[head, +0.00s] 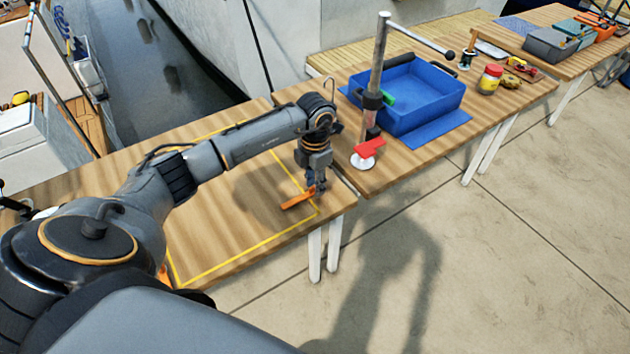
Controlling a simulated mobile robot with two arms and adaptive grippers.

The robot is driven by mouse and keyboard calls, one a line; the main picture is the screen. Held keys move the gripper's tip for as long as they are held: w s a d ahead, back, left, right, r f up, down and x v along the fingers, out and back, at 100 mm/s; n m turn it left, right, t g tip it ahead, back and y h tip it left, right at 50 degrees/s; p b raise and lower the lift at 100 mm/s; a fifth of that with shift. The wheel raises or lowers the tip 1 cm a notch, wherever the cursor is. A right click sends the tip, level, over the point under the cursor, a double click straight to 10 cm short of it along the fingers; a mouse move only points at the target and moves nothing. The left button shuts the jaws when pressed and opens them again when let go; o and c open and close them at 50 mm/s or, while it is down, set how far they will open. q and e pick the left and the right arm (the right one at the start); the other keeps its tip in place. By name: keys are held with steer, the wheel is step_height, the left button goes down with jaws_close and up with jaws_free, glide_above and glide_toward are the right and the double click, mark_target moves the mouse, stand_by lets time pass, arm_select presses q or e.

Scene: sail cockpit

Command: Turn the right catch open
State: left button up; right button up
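The right catch (297,199) is an orange lever lying near the right end of a yellow-outlined area on the wooden table. My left gripper (317,190) points down at the lever's right end, with its fingertips at or touching it. The fingers are small and dark here, and I cannot tell whether they are closed on the lever. A second orange piece (163,274) shows at the lower left corner of the outline, mostly hidden by my arm. My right gripper is out of view.
A metal post (378,70) with a side arm and a red lever (369,148) at its foot stands just right of my gripper. A blue tub (420,95) is behind it. A jar (490,79) and tools lie farther right. The front floor is clear.

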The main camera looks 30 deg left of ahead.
arm_select(q)
jaws_close()
